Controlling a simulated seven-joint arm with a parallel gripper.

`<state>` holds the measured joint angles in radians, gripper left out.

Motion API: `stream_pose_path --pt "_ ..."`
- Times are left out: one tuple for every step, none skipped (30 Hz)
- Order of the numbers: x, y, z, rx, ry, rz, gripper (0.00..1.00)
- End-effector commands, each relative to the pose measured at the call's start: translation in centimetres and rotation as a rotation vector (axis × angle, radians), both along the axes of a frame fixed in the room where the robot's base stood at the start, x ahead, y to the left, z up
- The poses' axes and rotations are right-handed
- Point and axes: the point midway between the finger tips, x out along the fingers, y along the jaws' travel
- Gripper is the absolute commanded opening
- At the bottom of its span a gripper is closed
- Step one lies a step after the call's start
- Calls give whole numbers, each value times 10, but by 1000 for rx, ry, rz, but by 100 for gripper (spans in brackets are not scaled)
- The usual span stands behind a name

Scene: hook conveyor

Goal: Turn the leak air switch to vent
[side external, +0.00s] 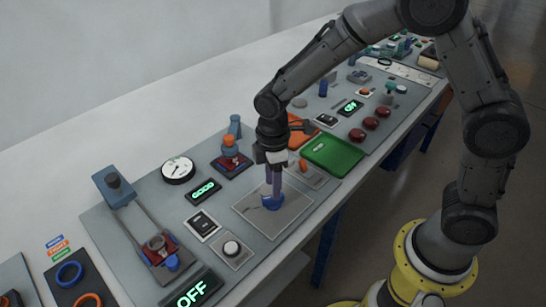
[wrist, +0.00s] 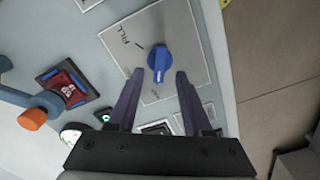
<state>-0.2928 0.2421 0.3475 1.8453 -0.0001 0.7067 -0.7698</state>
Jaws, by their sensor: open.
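A blue rotary switch (wrist: 163,58) sits on a light grey plate (wrist: 190,40) in the wrist view. The plate reads "FILL" at upper left; a second, smaller mark near its lower edge is too small to read. A pale mark on the knob's narrow end points down in that view, toward the gripper side. My gripper (wrist: 159,73) is open, its two purple fingers apart on either side of the knob's lower end, with a gap on each side. In the side external view, my gripper (side external: 274,190) points down just over the blue switch (side external: 273,204), partly hiding it.
A green tray (side external: 332,156) and an orange part (side external: 303,130) lie behind the gripper. A round gauge (side external: 178,170), a lit green display (side external: 203,191), a white button (side external: 231,248) and an orange-capped blue fitting (side external: 229,145) stand nearby. The panel's front edge is close.

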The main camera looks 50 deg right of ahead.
Motion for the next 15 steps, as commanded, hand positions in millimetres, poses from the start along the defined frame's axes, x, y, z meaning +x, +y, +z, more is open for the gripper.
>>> stream_pose_path --pt "1 0 13 2 -7 0 50" --pt "1 0 20 2 -7 0 50" --pt "1 0 29 2 -8 0 50" --pt "2 0 36 3 -7 0 50" --pt "1 0 42 2 -7 0 50" --pt "1 0 50 2 -7 0 50" --pt "1 0 57 2 -5 0 50" --pt "1 0 63 2 -7 1 50" --pt "1 0 70 2 -5 1 50" --pt "1 0 74 1 -4 1 50" --pt "1 0 79 1 -4 1 50" --pt "1 0 85 1 -4 1 50" --pt "1 0 88 1 -4 1 50" --pt "1 0 92 1 -4 1 50" --pt "1 0 95 1 -3 1 50"
